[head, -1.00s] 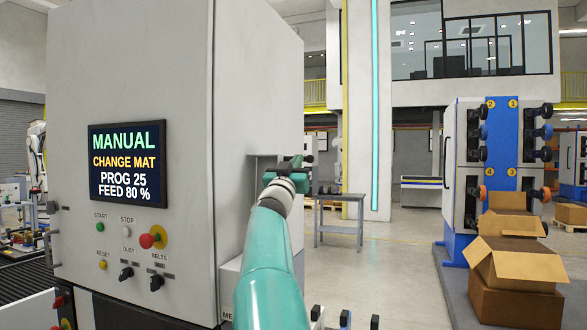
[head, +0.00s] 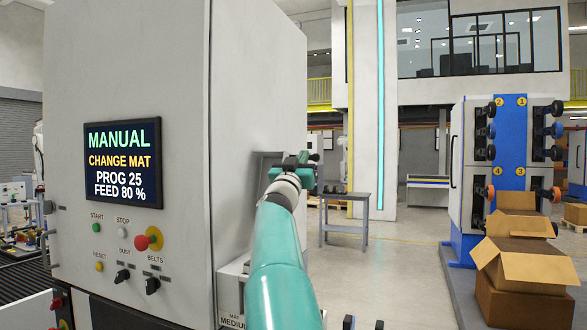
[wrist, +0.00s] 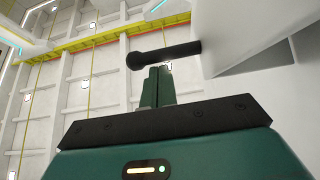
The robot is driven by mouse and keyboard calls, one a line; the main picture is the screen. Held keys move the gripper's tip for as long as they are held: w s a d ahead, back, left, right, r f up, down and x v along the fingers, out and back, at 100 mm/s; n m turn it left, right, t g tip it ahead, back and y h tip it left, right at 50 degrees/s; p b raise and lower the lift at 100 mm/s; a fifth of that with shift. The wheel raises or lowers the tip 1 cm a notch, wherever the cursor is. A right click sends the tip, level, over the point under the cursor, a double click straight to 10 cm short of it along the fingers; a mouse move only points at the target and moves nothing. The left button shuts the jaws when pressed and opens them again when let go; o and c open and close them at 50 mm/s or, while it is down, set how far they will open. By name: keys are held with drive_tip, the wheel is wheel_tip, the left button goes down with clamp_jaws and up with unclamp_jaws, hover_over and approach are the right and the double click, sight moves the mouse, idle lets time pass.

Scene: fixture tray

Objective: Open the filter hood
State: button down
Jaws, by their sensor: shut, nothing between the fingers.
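The filter hood appears to be the pale grey panel (wrist: 250,38) at upper right in the wrist view. A black bar handle (wrist: 170,54) with a rounded end sticks out from it to the left. My gripper (wrist: 158,72) is shut and empty, its fingertips just below the handle; I cannot tell whether they touch it. In the head view, my gripper (head: 306,160) is at the right side of the large grey machine (head: 130,60). A grey panel edge (head: 262,170) shows there beside my wrist, and my arm hides part of that area.
The machine's front carries a screen (head: 123,164) reading MANUAL, CHANGE MAT, and a red knob (head: 143,242). A grey table (head: 345,204) stands behind my gripper. Open cardboard boxes (head: 525,265) and a blue-and-white rack (head: 508,150) are at right. Floor between is clear.

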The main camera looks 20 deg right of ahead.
drive_tip(key=s+a+f+n+g+y, duration=0.1)
drive_tip(key=s+a+f+n+y, duration=0.2)
drive_tip(key=s+a+f+y, duration=0.45)
drive_tip(key=s+a+f+n+g+y, duration=0.1)
drive_tip(key=s+a+f+n+y, duration=0.3)
drive_tip(key=s+f, duration=0.55)
drive_tip(key=s+a+f+n+g+y, duration=0.2)
drive_tip(key=s+a+f+y, duration=0.45)
drive_tip(key=f, duration=0.45)
drive_tip(key=s+a+f+g, duration=0.2)
drive_tip(key=s+f+g, duration=0.5)
drive_tip(key=s+f, duration=0.9)
drive_tip(key=s, duration=0.4)
drive_tip(key=shift+s+a+g+h, duration=0.2)
drive_tip(key=shift+a+g+h, duration=0.1)
drive_tip(key=shift+g, duration=0.1)
drive_tip(key=shift+s, duration=0.1)
